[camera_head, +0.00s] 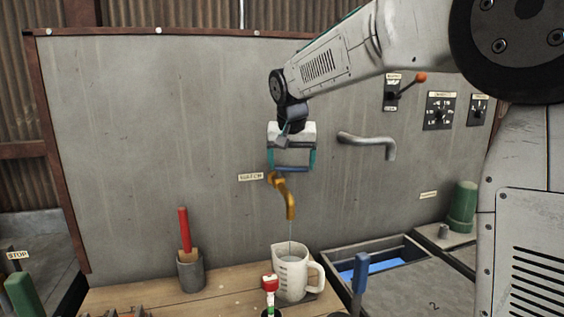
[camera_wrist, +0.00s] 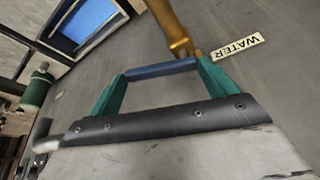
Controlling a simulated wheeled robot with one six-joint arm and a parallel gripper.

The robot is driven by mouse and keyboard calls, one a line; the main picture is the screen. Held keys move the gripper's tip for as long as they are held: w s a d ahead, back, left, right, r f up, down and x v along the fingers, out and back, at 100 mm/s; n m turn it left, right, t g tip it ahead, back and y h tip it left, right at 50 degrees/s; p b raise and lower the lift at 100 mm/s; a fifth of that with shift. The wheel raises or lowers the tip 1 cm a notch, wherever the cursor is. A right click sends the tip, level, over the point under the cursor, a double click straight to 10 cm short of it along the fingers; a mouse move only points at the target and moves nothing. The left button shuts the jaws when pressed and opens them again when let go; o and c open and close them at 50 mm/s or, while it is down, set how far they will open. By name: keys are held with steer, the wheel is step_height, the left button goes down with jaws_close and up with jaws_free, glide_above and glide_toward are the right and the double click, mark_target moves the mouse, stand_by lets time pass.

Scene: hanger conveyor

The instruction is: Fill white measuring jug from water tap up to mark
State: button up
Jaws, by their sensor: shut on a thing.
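The white measuring jug (camera_head: 290,275) stands upright on the wooden bench, its handle to the right. Dark marks run down its side, and pale water shows inside; the exact level against the mark is too small to read. The brass water tap (camera_head: 289,203) sticks out of the grey wall above it, and a thin stream falls from its spout into the jug. My gripper (camera_head: 291,166) is shut on the blue tap handle (camera_wrist: 160,69) just above the tap. The wrist view shows this bar between both green fingers, beside the brass tap body (camera_wrist: 172,25).
A WATER label (camera_head: 250,177) is left of the tap. A grey pipe (camera_head: 370,142) sticks out at right. A red-handled tool in a grey pot (camera_head: 191,272) stands left of the jug. A red-topped item (camera_head: 270,283) and blue handle (camera_head: 361,270) rise in front.

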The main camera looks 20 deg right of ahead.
steer(key=o, duration=1.3)
steer(key=shift+r, duration=0.1)
steer(key=v, duration=0.7)
steer(key=shift+s+r, duration=0.15)
steer(key=shift+r, duration=0.1)
